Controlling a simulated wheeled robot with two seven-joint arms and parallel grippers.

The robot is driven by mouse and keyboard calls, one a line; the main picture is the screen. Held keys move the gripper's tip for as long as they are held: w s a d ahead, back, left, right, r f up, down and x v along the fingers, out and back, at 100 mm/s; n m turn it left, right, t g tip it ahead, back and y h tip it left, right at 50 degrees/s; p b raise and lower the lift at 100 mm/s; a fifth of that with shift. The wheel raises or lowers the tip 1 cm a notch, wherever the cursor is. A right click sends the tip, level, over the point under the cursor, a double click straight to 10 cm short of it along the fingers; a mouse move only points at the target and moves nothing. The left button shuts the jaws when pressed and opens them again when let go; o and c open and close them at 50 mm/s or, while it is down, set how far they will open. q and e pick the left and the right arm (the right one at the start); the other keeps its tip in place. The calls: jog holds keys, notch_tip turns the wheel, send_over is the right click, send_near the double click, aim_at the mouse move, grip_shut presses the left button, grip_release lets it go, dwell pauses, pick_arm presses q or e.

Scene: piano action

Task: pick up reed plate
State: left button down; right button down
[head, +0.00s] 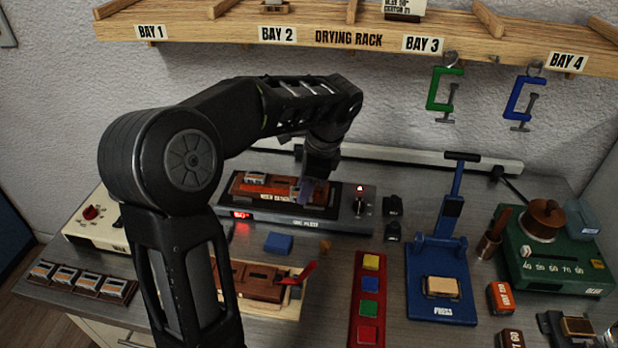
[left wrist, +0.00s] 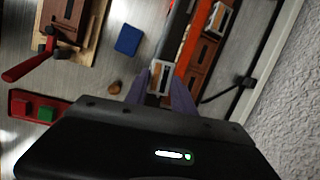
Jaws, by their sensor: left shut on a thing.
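My left gripper (head: 310,193) is over the right part of a brown wooden block (head: 238,191) on the long grey heating unit (head: 270,222). In the left wrist view, its purple fingers (left wrist: 163,75) are shut on a small light reed plate (left wrist: 159,85) with dark markings. In the head view the held plate is mostly hidden by the fingers and arm. Another reed plate (head: 255,178) sits on the left part of the block and shows in the left wrist view (left wrist: 218,18). Several reed plates (head: 65,275) lie in a dark tray at the front left. My right gripper is out of view.
A wooden fixture with a red lever (head: 298,274) and a blue block (head: 278,243) are in front of the unit. A red strip with coloured blocks (head: 368,315), a blue press (head: 440,265) and a green machine (head: 553,260) stand to the right. A drying rack (head: 345,40) hangs above.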

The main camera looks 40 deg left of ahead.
pick_arm(q)
jog(key=s+d+b, duration=0.2)
jog(key=s+d, duration=0.3)
jog(key=s, duration=0.4)
dwell(0.4)
